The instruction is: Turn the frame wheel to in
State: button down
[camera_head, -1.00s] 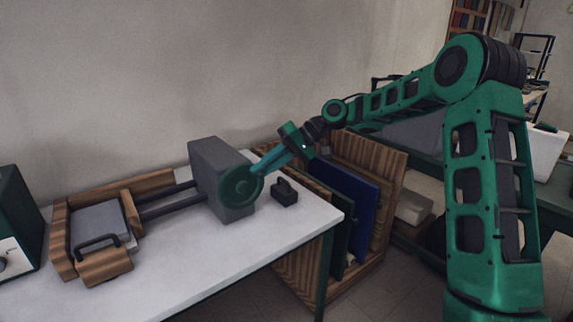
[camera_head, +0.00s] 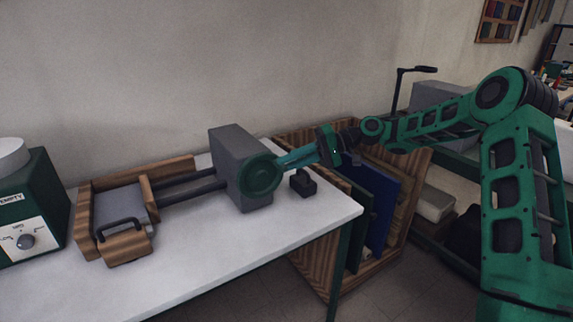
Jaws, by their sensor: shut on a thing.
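The frame wheel (camera_head: 262,177) is a round dark green disc on the near right face of a grey block (camera_head: 234,146). Two dark rods join the block to a wooden frame (camera_head: 141,245) at the left, which holds a grey pad and has a dark handle on its front. My gripper (camera_head: 283,162) reaches in from the right, with its teal fingers at the wheel's upper right rim. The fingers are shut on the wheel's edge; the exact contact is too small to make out.
A small dark block with a knob (camera_head: 303,184) stands just below my fingers. A green machine with a dial (camera_head: 27,238) is at the far left. A wooden rack (camera_head: 405,215) with dark boards stands beyond the table's right edge. The white table front (camera_head: 205,265) is clear.

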jog(key=shift+s+d+f, duration=0.1)
jog(key=shift+d+f, duration=0.1)
jog(key=shift+f, duration=0.1)
jog(key=c, duration=1.7)
grip_release()
jog(key=shift+o, duration=0.2)
jog(key=shift+r, duration=0.1)
jog(key=v, duration=1)
jog(key=shift+d, duration=0.35)
